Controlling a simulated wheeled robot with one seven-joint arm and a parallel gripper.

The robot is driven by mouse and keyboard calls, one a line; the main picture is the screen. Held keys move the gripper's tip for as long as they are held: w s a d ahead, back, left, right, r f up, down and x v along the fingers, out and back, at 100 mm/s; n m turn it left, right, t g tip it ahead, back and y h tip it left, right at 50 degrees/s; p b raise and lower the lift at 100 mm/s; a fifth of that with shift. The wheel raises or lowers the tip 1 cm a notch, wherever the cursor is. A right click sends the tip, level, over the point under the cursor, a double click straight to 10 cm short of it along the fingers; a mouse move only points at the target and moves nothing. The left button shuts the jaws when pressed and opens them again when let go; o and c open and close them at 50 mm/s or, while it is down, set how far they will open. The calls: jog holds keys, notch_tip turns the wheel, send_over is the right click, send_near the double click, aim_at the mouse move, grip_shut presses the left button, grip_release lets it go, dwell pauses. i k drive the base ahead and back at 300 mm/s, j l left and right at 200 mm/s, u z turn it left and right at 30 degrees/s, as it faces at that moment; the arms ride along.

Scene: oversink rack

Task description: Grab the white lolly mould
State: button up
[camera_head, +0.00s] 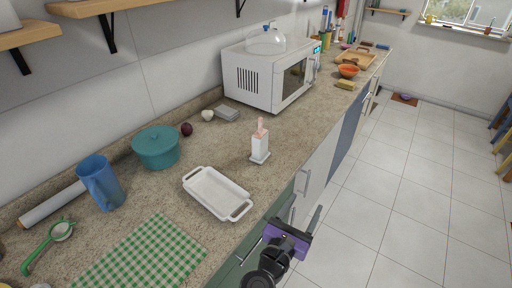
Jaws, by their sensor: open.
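The white lolly mould (260,147) appears to be the small upright white block with a pinkish top, standing on the speckled counter (300,120) near its front edge. My gripper (303,214) is at the lower middle of the view, in front of the counter and over the floor side. Its purple body shows, and its two grey fingers are apart with nothing between them. It is clear of the mould, which is up and to the left of it in the picture.
A white two-handled dish (217,194) lies left of the mould, near the counter edge. A microwave (270,76) stands further back. Cabinet handles (301,181) stick out below.

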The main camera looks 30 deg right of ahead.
aim_at(260, 153)
jog(key=i, duration=0.9)
